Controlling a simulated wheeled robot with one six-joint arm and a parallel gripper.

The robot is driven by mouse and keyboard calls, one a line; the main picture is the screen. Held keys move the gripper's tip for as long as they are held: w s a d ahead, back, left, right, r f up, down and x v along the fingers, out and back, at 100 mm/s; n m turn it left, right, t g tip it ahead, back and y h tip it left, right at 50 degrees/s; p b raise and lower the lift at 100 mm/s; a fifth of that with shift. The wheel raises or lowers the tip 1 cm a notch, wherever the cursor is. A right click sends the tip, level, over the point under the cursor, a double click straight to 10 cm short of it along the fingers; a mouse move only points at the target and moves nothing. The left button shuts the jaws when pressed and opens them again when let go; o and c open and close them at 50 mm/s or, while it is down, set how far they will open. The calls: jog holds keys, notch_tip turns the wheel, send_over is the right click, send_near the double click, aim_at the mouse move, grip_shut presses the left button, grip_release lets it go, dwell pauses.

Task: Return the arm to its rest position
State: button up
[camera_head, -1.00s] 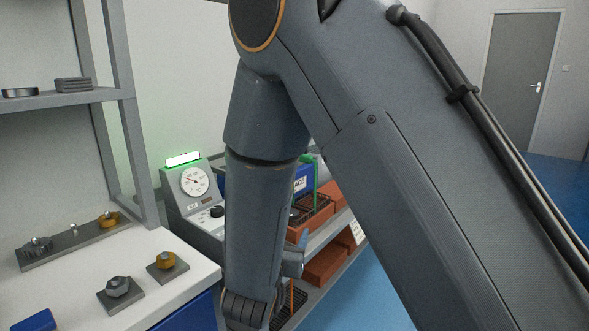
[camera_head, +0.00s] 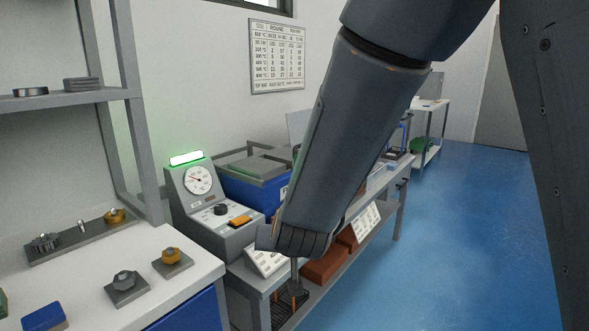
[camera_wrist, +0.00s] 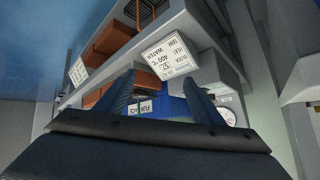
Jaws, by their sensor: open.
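My arm's forearm crosses the middle of the head view, slanting down from upper right to its wrist in front of the bench. In the wrist view my gripper (camera_wrist: 162,88) is open, its two dark fingers apart with nothing held between them. In the head view the gripper itself is mostly hidden behind the wrist. Beyond the fingers the wrist view shows a white sign (camera_wrist: 168,60) with printed text, a blue box (camera_wrist: 172,106) and brown blocks (camera_wrist: 112,38). They look apart from the fingers.
A white-topped cabinet (camera_head: 190,240) holds bolts and nuts on plates. A shelf rack (camera_head: 130,100) rises at left. Blue floor (camera_head: 470,230) lies open at right. A wall chart (camera_head: 277,57) hangs behind.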

jog(key=s+d+r+n+g+h, duration=0.1)
jog(key=s+d+r+g, duration=0.15)
jog(key=s+d, duration=0.4)
jog(key=s+d+r+n+g+p, duration=0.1)
jog(key=s+d+g, duration=0.25)
jog(key=s, duration=0.65)
jog(key=s+d+r+n+g+h, duration=0.1)
jog(key=s+d+g, duration=0.2)
jog(key=s+d, duration=0.35)
jog(key=s+d+r+m+p, duration=0.1)
jog(key=d+r+p, duration=0.5)
jog(key=p, duration=0.8)
jog(key=shift+s+r+m, duration=0.25)
jog(key=shift+r+m, duration=0.35)
jog(key=shift+m, duration=0.2)
